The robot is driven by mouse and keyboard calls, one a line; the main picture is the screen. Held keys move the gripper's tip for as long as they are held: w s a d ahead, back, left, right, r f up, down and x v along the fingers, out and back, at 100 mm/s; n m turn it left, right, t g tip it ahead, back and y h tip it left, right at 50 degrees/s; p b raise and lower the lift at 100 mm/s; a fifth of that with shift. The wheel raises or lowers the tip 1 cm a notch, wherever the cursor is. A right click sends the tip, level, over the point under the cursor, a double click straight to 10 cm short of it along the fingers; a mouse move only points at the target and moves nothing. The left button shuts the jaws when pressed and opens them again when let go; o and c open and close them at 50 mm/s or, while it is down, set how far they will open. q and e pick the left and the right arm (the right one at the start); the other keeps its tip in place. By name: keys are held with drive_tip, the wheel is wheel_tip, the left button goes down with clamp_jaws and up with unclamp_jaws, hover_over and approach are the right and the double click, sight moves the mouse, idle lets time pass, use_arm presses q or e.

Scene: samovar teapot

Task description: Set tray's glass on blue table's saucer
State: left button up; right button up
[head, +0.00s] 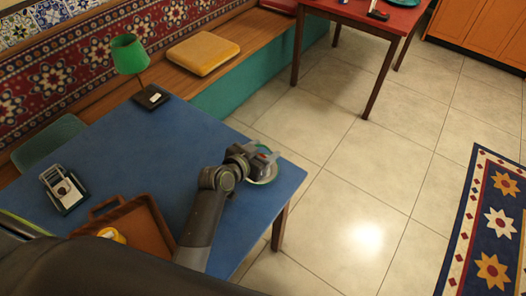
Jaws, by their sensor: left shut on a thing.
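The blue table (215,135) fills the left middle of the head view. A pale saucer with a green rim (272,176) lies near its right corner, partly covered by my left gripper. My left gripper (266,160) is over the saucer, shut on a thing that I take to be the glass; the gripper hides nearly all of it. I cannot tell whether the glass touches the saucer. The brown tray (158,232) lies at the table's near side, partly behind my arm. My right gripper is out of view.
A green lamp (130,56) stands at the table's back edge. A metal-and-black holder (63,188) stands at left, and a yellow item (112,235) is in the tray. A bench with a yellow cushion (203,53) runs behind. The table's middle is clear.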

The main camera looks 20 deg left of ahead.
use_arm(q)
drive_tip(key=shift+f, duration=0.2)
drive_tip(key=shift+f, duration=0.25)
drive_tip(key=o, duration=1.1)
drive_tip(key=shift+s+r, duration=0.1)
drive_tip(key=shift+r, duration=0.35)
drive_tip(key=v, duration=1.1)
drive_tip(key=shift+s+a, duration=0.15)
drive_tip(key=shift+s, duration=0.25)
